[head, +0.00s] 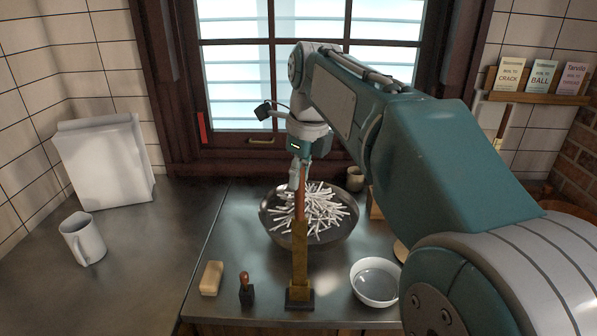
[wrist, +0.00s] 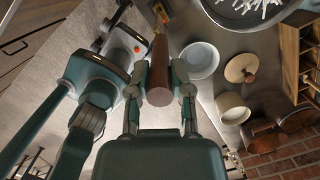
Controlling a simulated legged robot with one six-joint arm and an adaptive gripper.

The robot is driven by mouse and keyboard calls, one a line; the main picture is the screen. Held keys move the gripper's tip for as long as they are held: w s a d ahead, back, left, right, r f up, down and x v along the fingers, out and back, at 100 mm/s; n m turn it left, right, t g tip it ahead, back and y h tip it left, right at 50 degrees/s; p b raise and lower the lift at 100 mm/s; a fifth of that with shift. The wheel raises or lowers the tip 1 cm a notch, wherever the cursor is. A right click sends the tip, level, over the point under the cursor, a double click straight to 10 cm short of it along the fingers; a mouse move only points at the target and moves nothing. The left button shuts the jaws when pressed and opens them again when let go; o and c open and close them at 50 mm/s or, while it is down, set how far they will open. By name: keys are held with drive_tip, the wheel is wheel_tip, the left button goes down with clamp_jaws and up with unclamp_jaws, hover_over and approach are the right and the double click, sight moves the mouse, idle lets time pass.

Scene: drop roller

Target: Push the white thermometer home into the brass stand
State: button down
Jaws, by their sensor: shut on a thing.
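The brass stand (head: 300,255) is a tall upright column on a dark square base at the front of the counter. My gripper (head: 297,178) is above it, shut on a brown wooden handle (head: 300,206), which I take for the thermometer's. The handle stands roughly upright, in line with the column, its lower end at the column's top. I cannot tell how deep it sits, and no white part of it shows. In the wrist view the handle (wrist: 159,78) is between the fingers of my gripper (wrist: 161,72), and a piece of the brass stand (wrist: 161,13) shows beyond it.
A wide pan (head: 345,233) of white sticks stands just behind the stand. A white bowl (head: 375,281) is to the right. A dark stamp (head: 246,291) and a tan block (head: 211,278) are to the left. A white mug (head: 84,240) stands farther left, with clear counter between.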

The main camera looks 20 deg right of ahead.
drive_tip(key=shift+f, duration=0.85)
idle(1.4)
drive_tip(key=shift+c, duration=2.3)
unclamp_jaws()
drive_tip(key=shift+r, duration=0.1)
wheel_tip(320, 180, up, 12)
drive_tip(key=s+d, duration=0.1)
drive_tip(key=shift+s+f, duration=0.15)
drive_tip(key=shift+f, duration=0.1)
drive_tip(key=s+f+n+t, duration=0.2)
drive_tip(key=s+f+n, duration=0.7)
drive_tip(key=f+n, duration=0.2)
drive_tip(key=s+f+n+t+h, duration=0.1)
drive_tip(key=s+f+n+t, duration=0.1)
drive_tip(key=s+f+n, duration=0.8)
drive_tip(key=f+n, duration=0.1)
drive_tip(key=n, duration=0.5)
drive_tip(key=shift+a+f+n, duration=0.2)
drive_tip(key=shift+a+n, duration=0.1)
drive_tip(key=shift+a, duration=0.1)
